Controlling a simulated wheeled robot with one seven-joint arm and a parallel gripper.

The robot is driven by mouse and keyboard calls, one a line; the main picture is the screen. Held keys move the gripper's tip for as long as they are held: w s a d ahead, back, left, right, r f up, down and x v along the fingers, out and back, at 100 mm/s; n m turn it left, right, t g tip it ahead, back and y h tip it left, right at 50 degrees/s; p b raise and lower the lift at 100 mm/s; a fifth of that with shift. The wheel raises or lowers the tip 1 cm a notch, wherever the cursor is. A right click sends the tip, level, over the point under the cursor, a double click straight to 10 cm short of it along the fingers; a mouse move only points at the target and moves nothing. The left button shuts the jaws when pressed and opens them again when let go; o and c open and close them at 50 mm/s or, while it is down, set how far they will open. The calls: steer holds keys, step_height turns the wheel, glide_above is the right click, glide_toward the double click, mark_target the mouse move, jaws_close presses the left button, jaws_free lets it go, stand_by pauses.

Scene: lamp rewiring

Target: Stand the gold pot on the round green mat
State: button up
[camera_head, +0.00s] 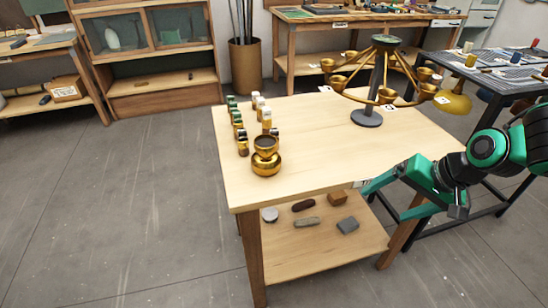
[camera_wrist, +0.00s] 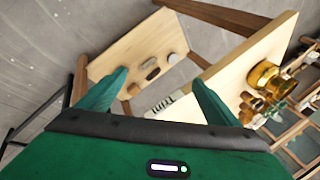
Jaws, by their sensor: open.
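A shiny gold pot (camera_head: 266,164) with a rounded body and a narrower cup-like upper part stands upright near the front left of the wooden table (camera_head: 330,180). It also shows at the right of the wrist view (camera_wrist: 262,76), appearing tilted because of the camera angle. My gripper (camera_head: 383,203) is open and empty beyond the table's right front edge, well to the right of the pot. Its two green fingers are spread apart in the wrist view (camera_wrist: 158,78).
Several small green, white and gold cylinders (camera_head: 240,128) stand behind the pot. A gold multi-armed lamp (camera_head: 383,70) stands at the table's back right. A lower shelf (camera_head: 300,250) holds several small blocks. The table's middle is clear. A dark table (camera_head: 485,80) stands at right.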

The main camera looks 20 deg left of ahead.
steer(key=a+f+m+g+y, duration=0.1)
steer(key=a+f+m+y, duration=0.15)
steer(key=a, duration=0.45)
steer(key=m+y, duration=0.8)
steer(key=m, duration=0.1)
glide_toward(273, 155)
steer(key=shift+h, duration=0.25)
steer(key=s+f, duration=0.2)
steer(key=s+d+f, duration=0.1)
steer(key=s+f, duration=0.1)
steer(key=s, duration=0.1)
steer(key=shift+s+d+f, duration=0.2)
steer(key=shift+s+f, duration=0.1)
steer(key=shift+f, duration=0.1)
steer(key=w+m+t, duration=0.1)
steer(key=m, duration=0.1)
steer(key=r+m+y, duration=0.1)
steer(key=m, duration=0.1)
steer(key=w+a+r+m+t+y, duration=0.1)
steer(key=m, duration=0.1)
steer(key=shift+w+t, duration=0.3)
steer(key=shift+w+r+m+t, duration=0.25)
steer(key=shift+w+m, duration=0.25)
steer(key=shift+m, duration=0.55)
steer(key=shift+w+a+t, duration=0.15)
steer(key=shift+a+t, duration=0.1)
steer(key=x, duration=1)
steer(key=shift+a+r, duration=0.15)
steer(key=shift+r, duration=0.05)
